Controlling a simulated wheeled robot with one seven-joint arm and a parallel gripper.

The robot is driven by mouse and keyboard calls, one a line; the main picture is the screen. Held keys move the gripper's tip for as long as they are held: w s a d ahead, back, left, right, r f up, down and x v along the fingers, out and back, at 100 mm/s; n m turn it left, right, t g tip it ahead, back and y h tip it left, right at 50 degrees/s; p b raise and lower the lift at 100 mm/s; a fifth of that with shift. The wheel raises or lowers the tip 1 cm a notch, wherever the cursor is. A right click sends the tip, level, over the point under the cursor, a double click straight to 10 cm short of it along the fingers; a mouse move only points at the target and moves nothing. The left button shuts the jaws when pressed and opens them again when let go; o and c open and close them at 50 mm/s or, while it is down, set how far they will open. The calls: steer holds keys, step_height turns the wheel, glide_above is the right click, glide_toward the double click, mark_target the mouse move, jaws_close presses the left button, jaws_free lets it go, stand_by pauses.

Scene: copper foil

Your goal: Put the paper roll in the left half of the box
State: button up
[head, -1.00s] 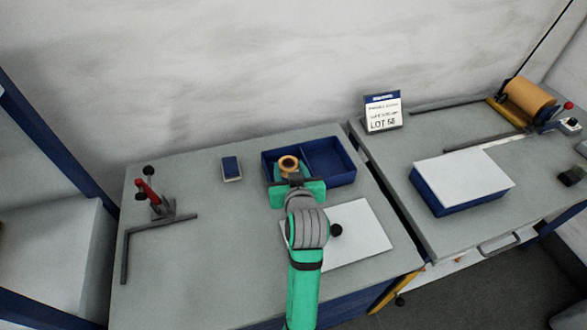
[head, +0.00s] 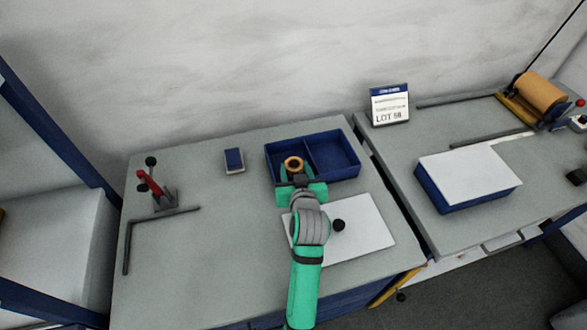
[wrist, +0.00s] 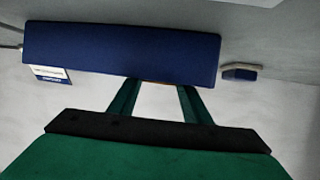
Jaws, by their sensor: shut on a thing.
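The blue box (head: 333,177) stands at the back of the left table, split by a divider into a left and a right half. The orange-brown paper roll (head: 293,163) is upright with its open ring end up, in the left half near the near wall. My gripper (head: 295,175) is shut on it and reaches over the near wall. In the wrist view the box's near wall (wrist: 120,50) hides my fingertips and most of the roll; only a thin tan edge shows between the fingers. Whether the roll touches the box floor cannot be told. The right half is empty.
A white sheet (head: 362,232) lies right of my arm. A small blue block (head: 234,161) is left of the box, and a red-handled clamp (head: 152,184) is farther left. A LOT sign (head: 390,104) and a white-topped blue block (head: 466,180) are on the right table.

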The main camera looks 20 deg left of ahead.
steer(key=shift+s+f, duration=0.15)
steer(key=shift+f, duration=0.5)
steer(key=o, duration=1.1)
steer(key=shift+s+f, duration=0.1)
steer(key=shift+f, duration=0.05)
steer(key=shift+c, duration=0.2)
steer(key=shift+d, duration=0.1)
steer(key=r+v, duration=0.1)
steer(key=v, duration=1.1)
steer(key=shift+r, duration=0.4)
steer(key=shift+w, duration=0.25)
